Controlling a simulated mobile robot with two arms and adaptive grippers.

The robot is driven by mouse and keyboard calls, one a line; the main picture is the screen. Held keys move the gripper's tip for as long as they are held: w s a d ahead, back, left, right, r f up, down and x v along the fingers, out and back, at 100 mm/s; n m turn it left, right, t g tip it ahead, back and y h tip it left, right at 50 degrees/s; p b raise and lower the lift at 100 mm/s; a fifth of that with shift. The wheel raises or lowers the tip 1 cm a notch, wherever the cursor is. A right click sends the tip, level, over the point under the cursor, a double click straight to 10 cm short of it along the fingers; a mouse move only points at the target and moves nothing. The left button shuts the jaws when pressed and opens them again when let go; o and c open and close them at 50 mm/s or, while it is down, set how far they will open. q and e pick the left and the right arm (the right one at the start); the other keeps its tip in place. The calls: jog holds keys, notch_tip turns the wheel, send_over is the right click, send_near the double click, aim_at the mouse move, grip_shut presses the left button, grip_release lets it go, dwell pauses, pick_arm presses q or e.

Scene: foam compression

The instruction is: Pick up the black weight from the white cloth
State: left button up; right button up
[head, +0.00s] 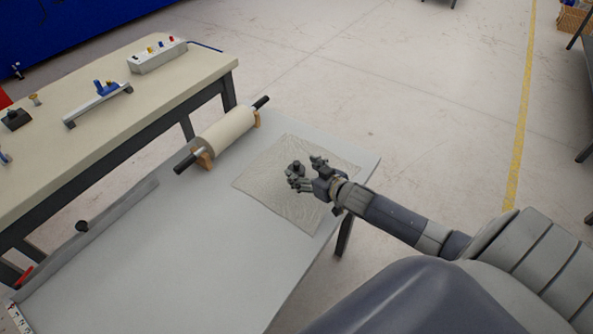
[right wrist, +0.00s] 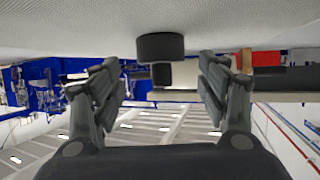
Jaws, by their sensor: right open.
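The white cloth (head: 272,186) lies flat, slightly wrinkled, on the grey table near its right end. The black weight (head: 295,167) stands on the cloth, partly covered by my right gripper's fingers. My right gripper (head: 305,172) reaches in from the right, open, low over the cloth. In the right wrist view the picture is upside down: the weight (right wrist: 160,47), a wide disc with a narrower knob, stands on the surface. It is centred just beyond the open fingertips (right wrist: 160,76), one finger on each side and no contact visible. My left gripper is not in view.
A roll of cream material (head: 226,133) on wooden supports stands on the table behind the cloth. A cream workbench (head: 190,75) stands behind. The table's front middle (head: 190,260) is clear.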

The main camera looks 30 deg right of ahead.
aim_at(299, 168)
jog(key=x, duration=0.3)
jog(key=shift+w+a+r, duration=0.1)
jog(key=shift+w+r, duration=0.05)
jog(key=shift+w, duration=0.45)
jog(key=shift+c, duration=1.4)
grip_shut()
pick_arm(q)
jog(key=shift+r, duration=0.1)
pick_arm(e)
jog(key=shift+w, duration=0.1)
